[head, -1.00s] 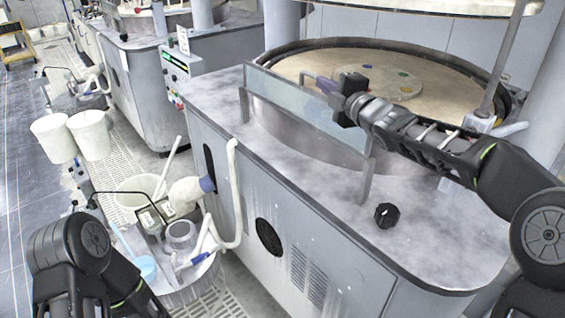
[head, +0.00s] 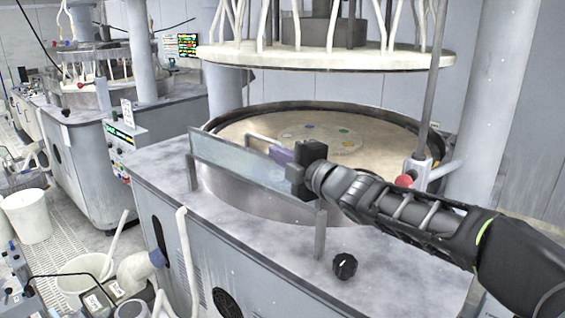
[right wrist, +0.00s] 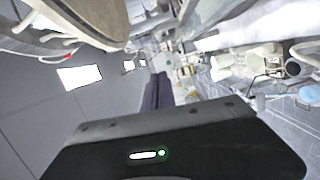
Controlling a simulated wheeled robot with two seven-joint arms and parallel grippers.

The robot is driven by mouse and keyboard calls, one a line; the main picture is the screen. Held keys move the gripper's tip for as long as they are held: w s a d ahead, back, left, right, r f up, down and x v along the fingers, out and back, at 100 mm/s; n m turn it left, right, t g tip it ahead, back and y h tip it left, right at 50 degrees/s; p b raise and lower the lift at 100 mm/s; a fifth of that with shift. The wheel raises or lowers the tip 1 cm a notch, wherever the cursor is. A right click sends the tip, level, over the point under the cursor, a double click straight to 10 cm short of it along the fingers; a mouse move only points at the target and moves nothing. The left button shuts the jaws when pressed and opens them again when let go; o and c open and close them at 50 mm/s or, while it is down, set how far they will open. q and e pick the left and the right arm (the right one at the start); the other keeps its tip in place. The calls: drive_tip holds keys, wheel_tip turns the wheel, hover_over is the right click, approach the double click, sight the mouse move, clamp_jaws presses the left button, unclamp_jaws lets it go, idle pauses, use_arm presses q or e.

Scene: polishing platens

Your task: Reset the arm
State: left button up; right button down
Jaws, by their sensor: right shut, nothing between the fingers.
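My right arm comes in from the right in the head view. Its gripper (head: 280,154) is shut and empty, with purplish fingers, near the clear panel (head: 235,168) at the front of the polishing machine. The round beige platen (head: 255,132) lies behind it, with a pale disc (head: 320,138) bearing coloured dots on top. In the right wrist view the shut fingers (right wrist: 158,90) show beyond the black gripper body. My left gripper is out of view.
An upper plate (head: 330,60) with white hoses hangs over the platen. A black knob (head: 345,266) sits on the grey machine top (head: 400,270). A red-knobbed post (head: 404,181) stands beside the arm. Buckets (head: 28,216) and hoses stand on the floor at left.

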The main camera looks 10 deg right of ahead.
drive_tip(key=shift+v, duration=0.85)
